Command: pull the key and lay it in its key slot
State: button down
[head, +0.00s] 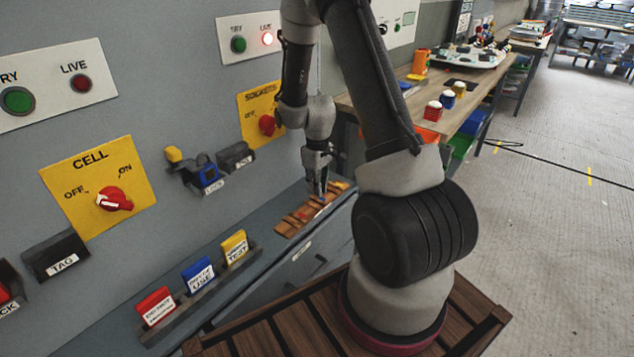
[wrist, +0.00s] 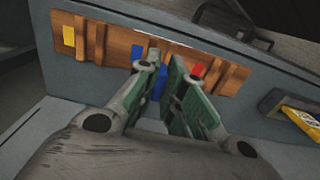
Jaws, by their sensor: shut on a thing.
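My gripper (head: 318,190) points down over the wooden slotted rack (head: 291,223) on the ledge by the wall. In the wrist view, my gripper (wrist: 162,92) has its green-padded fingers closed around a narrow blue piece, the key (wrist: 160,84), mostly hidden between them. The wooden rack also shows in the wrist view (wrist: 105,42), with a yellow patch (wrist: 69,36) at left and a red patch (wrist: 198,70) right of the fingers. The fingers cover the middle of the rack. I cannot tell whether the key touches the rack.
The yellow CELL switch plate (head: 98,190) and SOCKETS plate (head: 262,112) are on the wall. A holder with red, blue and yellow tags (head: 198,275) stands on the ledge. A blue padlock (head: 208,177) hangs on the wall. A workbench (head: 470,85) stands at right.

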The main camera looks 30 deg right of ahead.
aim_at(317, 205)
jog(key=shift+f, duration=2.25)
jog(key=c, duration=1.5)
grip_release()
jog(key=shift+f, duration=0.1)
jog(key=shift+o, duration=0.2)
notch_tip(317, 205, up, 12)
jog(key=shift+d+r, duration=0.1)
